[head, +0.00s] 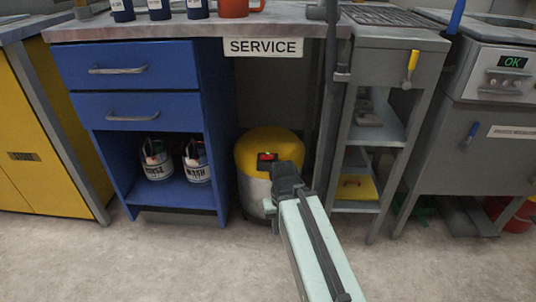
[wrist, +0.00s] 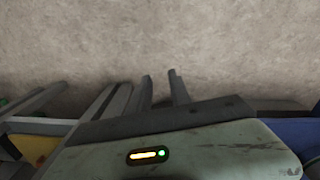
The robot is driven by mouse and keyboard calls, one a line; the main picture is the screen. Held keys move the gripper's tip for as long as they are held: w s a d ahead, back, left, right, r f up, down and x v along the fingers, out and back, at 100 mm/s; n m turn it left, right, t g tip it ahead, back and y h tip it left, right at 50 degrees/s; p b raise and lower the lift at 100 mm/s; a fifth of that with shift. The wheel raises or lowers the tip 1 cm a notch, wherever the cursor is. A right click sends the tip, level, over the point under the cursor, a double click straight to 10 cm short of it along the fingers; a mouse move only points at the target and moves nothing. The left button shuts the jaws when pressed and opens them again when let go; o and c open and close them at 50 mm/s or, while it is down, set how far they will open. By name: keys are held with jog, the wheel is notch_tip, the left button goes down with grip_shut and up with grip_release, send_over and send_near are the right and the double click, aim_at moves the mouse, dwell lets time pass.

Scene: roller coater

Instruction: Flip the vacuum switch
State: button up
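The vacuum (head: 256,190) has a yellow top and a pale drum. It stands on the floor under the bench, beside the blue cabinet. Its switch is a small red part on a dark plate (head: 267,157) on the front of the yellow top. My gripper (head: 284,168) is just right of and below the switch in the head view, in front of the vacuum. I cannot tell whether it touches. In the wrist view my gripper (wrist: 160,76) shows two dark fingers with a gap between them, nothing held. The switch does not show there.
The blue cabinet (head: 138,80) holds labelled tubs on its lower shelf. A SERVICE sign (head: 263,47) hangs from the bench edge above the vacuum. A grey shelf stand (head: 372,208) is close on the right. The floor (head: 150,260) in front is clear.

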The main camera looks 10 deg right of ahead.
notch_tip(320, 180, up, 20)
jog(key=p, duration=1.9)
jog(key=shift+f, duration=0.1)
grip_shut()
jog(key=shift+f+b, duration=0.3)
jog(key=shift+f, duration=0.1)
